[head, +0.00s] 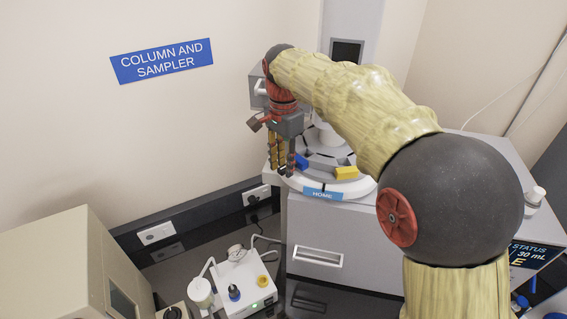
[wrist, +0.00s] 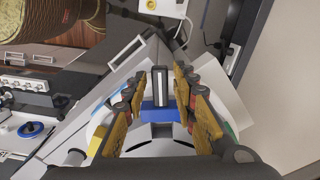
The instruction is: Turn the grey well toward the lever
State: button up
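The round turntable (head: 365,187) stands on a grey cabinet, with a blue block (head: 301,161) and a yellow block (head: 346,173) on its ring. My gripper (head: 282,172) points down at the ring's left side, beside the blue block. In the wrist view my gripper (wrist: 160,78) is open. A dark upright piece with a light grey face (wrist: 160,88) stands between its fingers, with a gap on each side, in front of the blue block (wrist: 160,113). I cannot tell whether this piece is the grey well. I cannot clearly identify the lever.
A blue HOME label (head: 322,195) marks the turntable's front. A white device (head: 244,281) with small knobs stands on the dark bench at the lower middle. A beige box (head: 75,265) is at lower left. The wall is close behind my gripper.

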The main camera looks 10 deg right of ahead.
jog(key=shift+o, duration=0.6)
jog(key=shift+r, duration=0.1)
jog(key=shift+r, duration=0.35)
notch_tip(320, 180, up, 11)
jog(key=shift+c, duration=0.5)
